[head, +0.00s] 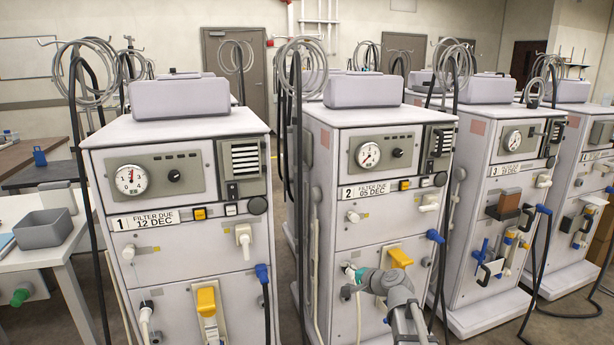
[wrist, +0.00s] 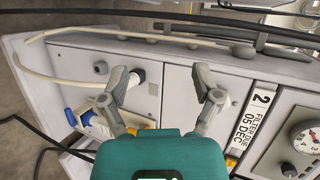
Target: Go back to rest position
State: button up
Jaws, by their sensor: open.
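My gripper (head: 352,273) is in front of the lower front panel of dialysis machine 2 (head: 350,225) in the head view. My arm comes up to it from the lower right. In the wrist view, my gripper (wrist: 167,90) has its two grey fingers spread apart with nothing between them. Beyond them is the pale front panel (wrist: 177,92) of machine 2, seen turned on its side. The label "2 FILTER DUE 05 DEC" (wrist: 253,118) and a gauge (wrist: 305,138) show at the right. I cannot tell exactly how far the fingertips are from the panel.
Machine 1 (head: 188,272) stands to the left and machine 3 (head: 487,240) to the right, with hoses hanging between. A yellow handle (head: 399,257) and a blue connector (head: 435,236) are close to my gripper. A white table with a grey bin (head: 45,228) is at far left.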

jog(key=s+d+f+n+g+h, duration=0.2)
jog(key=s+f+n+g+h, duration=0.3)
jog(key=s, duration=0.7)
jog(key=s+d+f+n+g+h, duration=0.35)
jog(key=s+f+n+g, duration=0.25)
jog(key=s, duration=0.6)
notch_tip(320, 180, up, 23)
jog(key=p, duration=2.3)
jog(key=shift+w+a+r+t+p, duration=0.15)
jog(key=shift+w+a+t+p, duration=0.15)
jog(key=shift+a, duration=0.05)
